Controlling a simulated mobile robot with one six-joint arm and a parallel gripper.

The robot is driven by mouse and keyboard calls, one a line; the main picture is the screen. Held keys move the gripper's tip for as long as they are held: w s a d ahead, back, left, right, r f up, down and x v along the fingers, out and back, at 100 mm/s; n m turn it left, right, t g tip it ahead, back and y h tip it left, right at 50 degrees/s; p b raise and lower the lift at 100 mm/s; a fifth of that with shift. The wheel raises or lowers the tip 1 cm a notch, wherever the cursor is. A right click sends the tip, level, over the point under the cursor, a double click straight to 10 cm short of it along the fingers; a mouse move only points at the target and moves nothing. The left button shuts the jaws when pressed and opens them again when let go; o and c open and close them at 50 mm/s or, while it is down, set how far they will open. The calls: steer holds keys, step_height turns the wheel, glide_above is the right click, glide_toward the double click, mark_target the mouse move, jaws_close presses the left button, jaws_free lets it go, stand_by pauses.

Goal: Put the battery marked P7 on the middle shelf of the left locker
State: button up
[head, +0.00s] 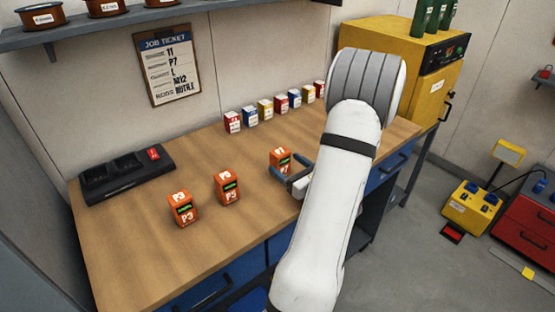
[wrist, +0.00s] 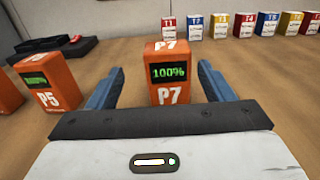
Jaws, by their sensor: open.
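The battery marked P7 (wrist: 168,72) is an orange block with a green 100% display, standing upright on the workbench. It also shows in the head view (head: 280,159), partly hidden by my gripper. My gripper (wrist: 160,85) is open, with one blue finger on each side of P7 and gaps between the fingers and the battery. In the head view my gripper (head: 290,176) is low over the bench at P7. No locker that I can identify as the left one is in view.
Orange batteries P5 (head: 228,187) and P3 (head: 182,209) stand left of P7. A dark charger (head: 125,176) lies at the bench's left. Several small colored boxes (head: 265,110) line the back. A job ticket (head: 169,66) hangs on the wall. A yellow cabinet (head: 386,72) stands beyond the bench.

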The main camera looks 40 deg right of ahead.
mark_target(277, 153)
steer(key=w, duration=0.2)
steer(key=w+d+p, duration=0.1)
steer(key=w, duration=0.3)
steer(key=shift+w+d+f+p, duration=0.15)
steer(key=shift+w+d+p, duration=0.1)
steer(key=shift+w+p, duration=0.15)
steer(key=shift+c, duration=0.3)
steer(key=c, duration=1.2)
steer(key=shift+c, duration=0.7)
